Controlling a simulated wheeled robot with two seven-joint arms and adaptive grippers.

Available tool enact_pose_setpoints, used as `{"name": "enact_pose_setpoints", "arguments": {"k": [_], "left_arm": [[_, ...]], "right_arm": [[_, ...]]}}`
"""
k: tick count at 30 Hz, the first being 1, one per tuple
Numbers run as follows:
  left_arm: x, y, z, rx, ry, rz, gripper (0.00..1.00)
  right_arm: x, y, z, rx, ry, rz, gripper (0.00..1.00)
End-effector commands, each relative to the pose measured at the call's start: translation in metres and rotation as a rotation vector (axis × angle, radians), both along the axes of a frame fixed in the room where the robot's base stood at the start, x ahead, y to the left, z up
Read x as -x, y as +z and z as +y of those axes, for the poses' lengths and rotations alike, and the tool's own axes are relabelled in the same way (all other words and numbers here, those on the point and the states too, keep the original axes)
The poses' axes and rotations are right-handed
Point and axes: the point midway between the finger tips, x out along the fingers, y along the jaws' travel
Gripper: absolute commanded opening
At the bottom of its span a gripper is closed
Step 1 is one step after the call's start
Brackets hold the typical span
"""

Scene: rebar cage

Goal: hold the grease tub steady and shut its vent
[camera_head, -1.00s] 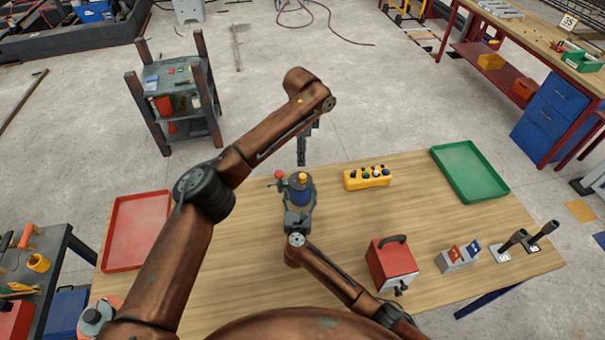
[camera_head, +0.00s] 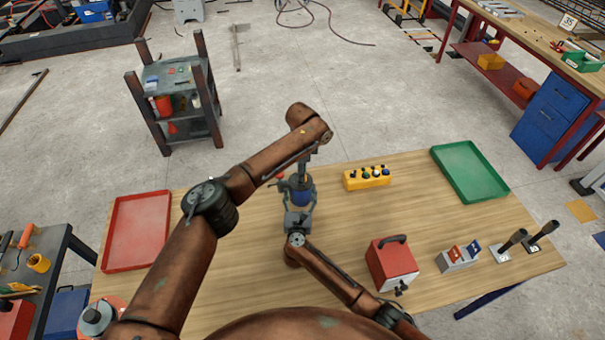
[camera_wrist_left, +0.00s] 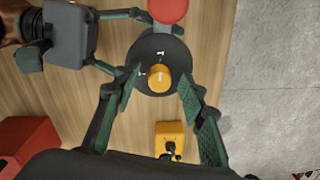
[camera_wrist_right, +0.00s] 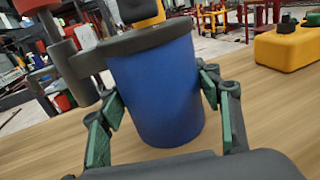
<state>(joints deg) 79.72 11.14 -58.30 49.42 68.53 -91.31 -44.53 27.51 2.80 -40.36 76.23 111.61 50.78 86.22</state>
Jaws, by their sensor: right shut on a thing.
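The blue grease tub (camera_head: 302,192) stands upright on the wooden table; its blue wall fills the middle of the right wrist view (camera_wrist_right: 155,90). In the left wrist view its dark round lid (camera_wrist_left: 150,52) carries a yellow knob (camera_wrist_left: 157,78) with small white marks near it. A red-ended part (camera_wrist_left: 168,9) sticks out at the tub's side. My right gripper (camera_wrist_right: 160,98) is shut on the tub, one finger on each side. My left gripper (camera_wrist_left: 160,88) is open above the lid, its fingers apart on both sides of the yellow knob. The left arm partly hides the lid in the head view.
A yellow button box (camera_head: 367,178) stands right of the tub. A red tray (camera_head: 137,232) lies left and a green tray (camera_head: 470,172) at the back right. A red case (camera_head: 391,264), a switch block (camera_head: 458,257) and levers (camera_head: 515,243) stand at the front right.

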Motion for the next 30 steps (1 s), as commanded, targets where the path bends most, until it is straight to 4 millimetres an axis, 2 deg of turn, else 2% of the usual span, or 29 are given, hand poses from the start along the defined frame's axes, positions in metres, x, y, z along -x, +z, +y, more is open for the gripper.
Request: {"name": "enact_pose_setpoints", "arguments": {"k": [2,18,30], "left_arm": [[0.0002,0.0000,-0.0002,0.000,0.000,0.000,0.37],[0.0002,0.0002,-0.0002,0.000,-0.001,0.000,0.00],[0.0007,0.0000,-0.0010,0.001,0.053,0.001,0.00]], "right_arm": [[0.0002,-0.0008,0.0000,0.000,0.000,0.001,0.09],[0.0003,-0.0009,0.0000,0.000,0.000,0.001,0.09],[0.0003,-0.0010,0.0001,0.000,0.000,0.002,0.09]]}}
